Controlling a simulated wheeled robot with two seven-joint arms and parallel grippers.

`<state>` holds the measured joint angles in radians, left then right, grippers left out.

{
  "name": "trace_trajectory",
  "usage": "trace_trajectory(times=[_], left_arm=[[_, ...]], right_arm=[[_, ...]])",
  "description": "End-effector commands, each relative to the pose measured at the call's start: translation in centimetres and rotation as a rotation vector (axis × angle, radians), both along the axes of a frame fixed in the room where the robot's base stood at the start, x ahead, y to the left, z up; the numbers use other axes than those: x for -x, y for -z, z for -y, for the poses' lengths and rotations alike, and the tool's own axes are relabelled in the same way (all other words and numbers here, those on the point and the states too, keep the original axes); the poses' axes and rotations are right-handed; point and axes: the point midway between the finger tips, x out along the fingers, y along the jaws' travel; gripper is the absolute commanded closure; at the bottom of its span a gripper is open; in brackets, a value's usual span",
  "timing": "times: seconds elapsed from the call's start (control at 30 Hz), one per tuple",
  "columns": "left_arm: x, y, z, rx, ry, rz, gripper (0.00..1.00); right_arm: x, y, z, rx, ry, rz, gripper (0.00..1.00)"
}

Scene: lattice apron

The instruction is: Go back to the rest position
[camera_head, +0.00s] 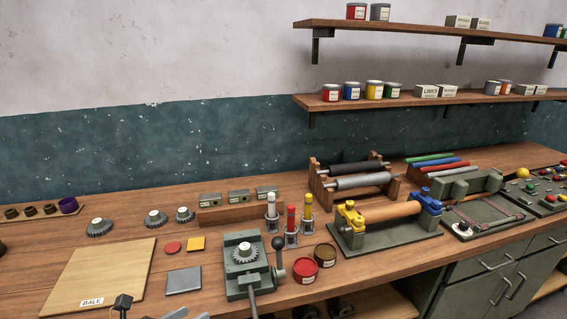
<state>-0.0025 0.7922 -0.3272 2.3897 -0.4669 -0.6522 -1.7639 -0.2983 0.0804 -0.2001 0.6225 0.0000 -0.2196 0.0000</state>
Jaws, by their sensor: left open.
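My left gripper (190,314) shows only at the bottom edge of the head view, left of the middle. Its light grey fingertips stand apart and I see nothing between them. Most of it and its arm are cut off by the frame. It is in front of the grey square plate (183,280) and to the right of the wooden board (100,272) marked "BALE". My right gripper is not in view.
A green fixture (243,265) with a gear and a crank stands right of my left gripper. Red (305,270) and dark (326,255) tins sit beside it. A roller press (385,225) stands further right. Wall shelves (420,99) hold tins and boxes.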

Motion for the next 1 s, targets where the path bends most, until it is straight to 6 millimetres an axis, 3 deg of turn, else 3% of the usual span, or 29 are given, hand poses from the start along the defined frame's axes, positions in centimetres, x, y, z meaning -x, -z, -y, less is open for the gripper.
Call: trace_trajectory(times=[0.17,0.37,0.5,0.7,0.93,1.0], left_arm=[[0.7,1.8,-0.2,0.249,-0.242,-0.192,0.45],[3.0,5.3,-1.6,0.667,-0.680,-0.496,0.45],[6.9,9.2,-2.9,1.055,-1.139,-0.747,0.45],[13.2,13.4,-4.0,1.465,-1.719,-0.938,0.45],[20.6,16.2,-3.7,1.782,-2.315,-0.971,0.45],[20.0,18.5,-3.8,1.775,-2.332,-0.966,0.45]], right_arm=[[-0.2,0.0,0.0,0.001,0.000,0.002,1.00],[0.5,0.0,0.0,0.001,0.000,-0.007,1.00],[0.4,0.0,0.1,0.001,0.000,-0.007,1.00],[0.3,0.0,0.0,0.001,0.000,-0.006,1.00],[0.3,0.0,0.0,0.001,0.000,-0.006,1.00],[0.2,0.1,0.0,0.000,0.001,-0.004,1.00]])
